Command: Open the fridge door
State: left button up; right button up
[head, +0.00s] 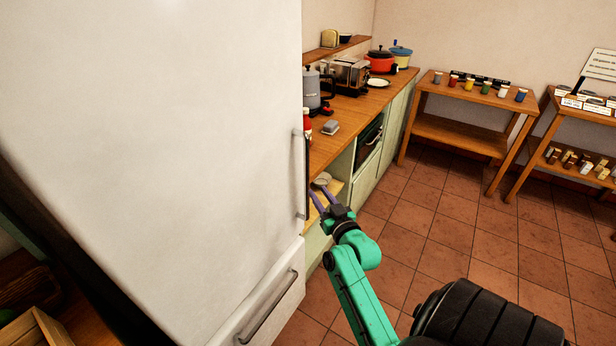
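The white fridge (160,130) fills the left of the head view, and its large upper door looks shut. The door's tall vertical handle (299,178) is at the door's right edge. Below a slanting seam is a lower drawer front with its own bar handle (268,308). My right gripper (317,190) is just right of the lower part of the door handle. Its two purple fingers are spread apart with nothing seen between them. I cannot tell whether a finger touches the handle. My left gripper is not in view.
A wooden counter (355,115) with green cabinets runs behind the fridge, carrying a toaster (350,72), a grey canister (311,88) and a red pot (380,60). Two wooden shelf tables (462,135) (545,135) stand at the back right. The tiled floor (440,215) between is clear.

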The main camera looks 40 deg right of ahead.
aim_at(308, 179)
jog(key=w, duration=0.1)
jog(key=w+r, duration=0.1)
jog(key=w, duration=0.1)
jog(key=w+p, duration=0.1)
jog(key=w, duration=0.1)
jog(key=shift+w+d+r, duration=0.2)
jog(key=shift+d+r, duration=0.1)
jog(key=shift+d, duration=0.1)
jog(key=shift+w+d+f, duration=0.2)
jog(key=shift+w+d, duration=0.05)
jog(key=shift+w, duration=0.35)
jog(key=shift+w+d+f, duration=0.2)
jog(key=shift+w+d, duration=0.05)
jog(key=shift+w, duration=0.35)
jog(key=shift+w+d+f, duration=0.15)
jog(key=shift+w, duration=0.1)
jog(key=shift+s, duration=0.2)
grip_shut()
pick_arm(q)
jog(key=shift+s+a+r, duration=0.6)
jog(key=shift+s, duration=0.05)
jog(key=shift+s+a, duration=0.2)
